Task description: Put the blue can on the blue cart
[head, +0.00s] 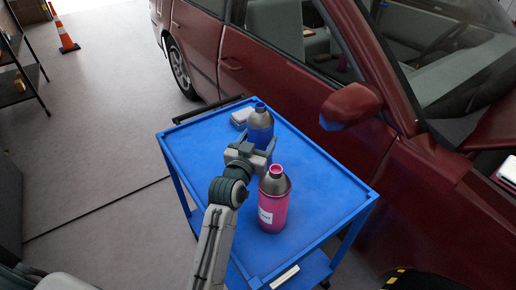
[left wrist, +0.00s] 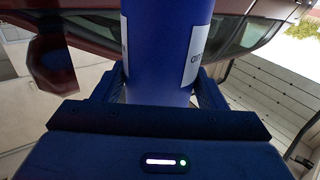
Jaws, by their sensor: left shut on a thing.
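The blue can (head: 260,125) has a grey top and a blue cap, and stands upright at the far part of the blue cart's top. The blue cart (head: 310,200) stands beside the red car. My left gripper (head: 252,150) is shut on the blue can from the near side. In the left wrist view the blue can (left wrist: 165,45) with white label edges fills the space between the fingers. Whether the can's base touches the cart top is hidden behind my gripper. My right gripper is not in view.
A pink can (head: 272,205) stands on the cart just right of my left arm. A small pale object (head: 241,116) lies beside the blue can. The red car (head: 300,70) borders the cart's far side. The cart top's right part is clear.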

